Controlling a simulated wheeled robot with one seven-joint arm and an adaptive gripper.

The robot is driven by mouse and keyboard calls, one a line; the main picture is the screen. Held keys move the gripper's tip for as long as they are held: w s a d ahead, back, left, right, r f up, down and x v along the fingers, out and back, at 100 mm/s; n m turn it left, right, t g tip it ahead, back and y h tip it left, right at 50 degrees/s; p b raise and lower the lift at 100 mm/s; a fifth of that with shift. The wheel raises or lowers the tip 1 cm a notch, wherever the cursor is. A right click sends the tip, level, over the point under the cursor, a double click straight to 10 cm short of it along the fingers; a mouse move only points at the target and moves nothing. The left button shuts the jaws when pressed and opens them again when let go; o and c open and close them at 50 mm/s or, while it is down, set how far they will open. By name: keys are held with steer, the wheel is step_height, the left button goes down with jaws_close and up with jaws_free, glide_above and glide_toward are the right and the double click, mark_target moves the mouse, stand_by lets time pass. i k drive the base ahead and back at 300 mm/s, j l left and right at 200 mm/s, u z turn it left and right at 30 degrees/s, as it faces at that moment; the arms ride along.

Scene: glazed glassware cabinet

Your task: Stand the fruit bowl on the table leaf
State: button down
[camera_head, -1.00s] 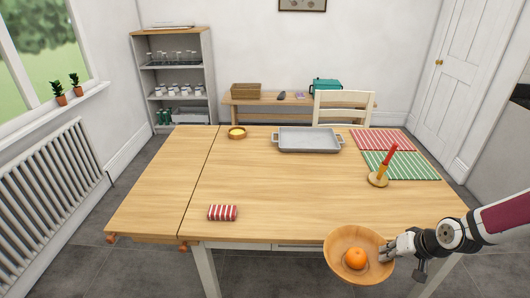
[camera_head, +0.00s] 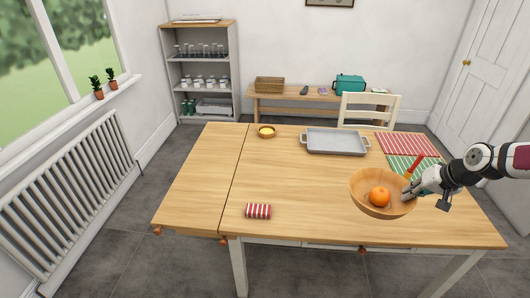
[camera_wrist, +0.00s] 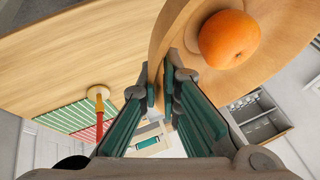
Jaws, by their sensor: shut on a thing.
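The wooden fruit bowl (camera_head: 364,199) holds an orange (camera_head: 379,197) and is in the air over the right part of the table, tilted a little toward the head camera. My gripper (camera_head: 408,192) is shut on the bowl's right rim. In the wrist view the gripper fingers (camera_wrist: 168,88) pinch the bowl wall (camera_wrist: 172,30), with the orange (camera_wrist: 229,39) inside. The table leaf (camera_head: 197,185) is the left section of the wooden table, beyond a dark seam. Its top is bare in view.
A rolled striped napkin (camera_head: 258,211) lies just right of the seam. A red candle (camera_head: 413,165) and striped mats (camera_head: 407,145) are near my gripper. The table middle is clear.

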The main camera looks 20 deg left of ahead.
mark_target(217, 148)
steer(key=j, duration=0.9)
steer(key=i+j, duration=0.1)
steer(key=j, duration=0.75)
steer(key=k+j, duration=0.1)
steer(key=j, duration=0.55)
steer(key=k+j, duration=0.1)
steer(key=j, duration=2.5)
steer(key=z, duration=0.05)
